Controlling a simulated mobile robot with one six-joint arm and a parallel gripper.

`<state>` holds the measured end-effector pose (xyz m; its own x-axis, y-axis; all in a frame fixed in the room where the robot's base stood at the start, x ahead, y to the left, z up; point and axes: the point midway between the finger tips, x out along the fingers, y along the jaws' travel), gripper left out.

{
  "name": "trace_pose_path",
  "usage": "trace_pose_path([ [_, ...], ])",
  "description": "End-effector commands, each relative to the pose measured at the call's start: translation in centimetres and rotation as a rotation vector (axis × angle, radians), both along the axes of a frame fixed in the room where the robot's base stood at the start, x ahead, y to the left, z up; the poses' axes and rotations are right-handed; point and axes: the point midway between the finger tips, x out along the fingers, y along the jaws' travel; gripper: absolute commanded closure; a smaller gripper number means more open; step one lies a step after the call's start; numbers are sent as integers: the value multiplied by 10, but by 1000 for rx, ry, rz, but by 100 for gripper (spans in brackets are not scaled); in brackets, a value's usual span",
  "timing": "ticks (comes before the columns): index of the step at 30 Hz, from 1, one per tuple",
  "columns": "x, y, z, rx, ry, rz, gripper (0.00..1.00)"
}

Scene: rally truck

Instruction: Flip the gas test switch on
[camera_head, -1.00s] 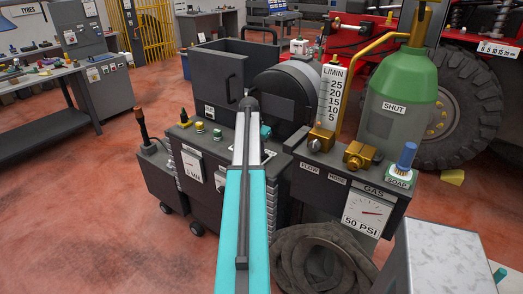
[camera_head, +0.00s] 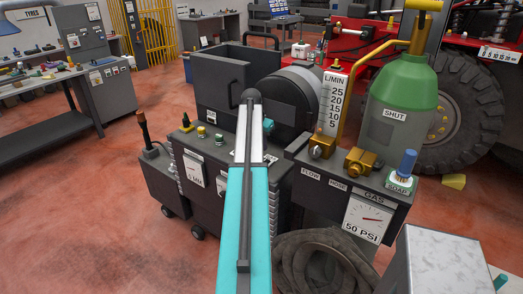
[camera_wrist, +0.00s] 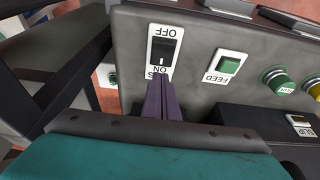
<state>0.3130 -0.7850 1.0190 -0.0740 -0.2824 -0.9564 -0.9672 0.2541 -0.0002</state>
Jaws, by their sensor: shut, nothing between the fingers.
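A black rocker switch (camera_wrist: 164,46) on a white plate sits on the grey panel in the wrist view. Its plate reads OFF and ON, upside down in this view, with ON on the side nearest my gripper. Lettering below ON is mostly covered, so I cannot read the full label. My gripper (camera_wrist: 163,80) is shut and empty. Its purple fingertips are at the ON edge of the plate, just below the rocker; I cannot tell whether they touch. In the head view my arm hides the gripper and this switch.
A green FEED button (camera_wrist: 229,66) and a green knob (camera_wrist: 280,81) are right of the switch. In the head view, the gas box with its 50 PSI gauge (camera_head: 367,218), a flow meter (camera_head: 332,102) and a green-topped cylinder (camera_head: 402,85) stand right of my arm.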

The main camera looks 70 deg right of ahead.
Motion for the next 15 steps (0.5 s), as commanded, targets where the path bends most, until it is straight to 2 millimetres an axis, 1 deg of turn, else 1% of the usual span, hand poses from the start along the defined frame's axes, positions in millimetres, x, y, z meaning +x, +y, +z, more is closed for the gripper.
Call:
trace_pose_path([
  [15,4,5,58,-2,0,4,100],
])
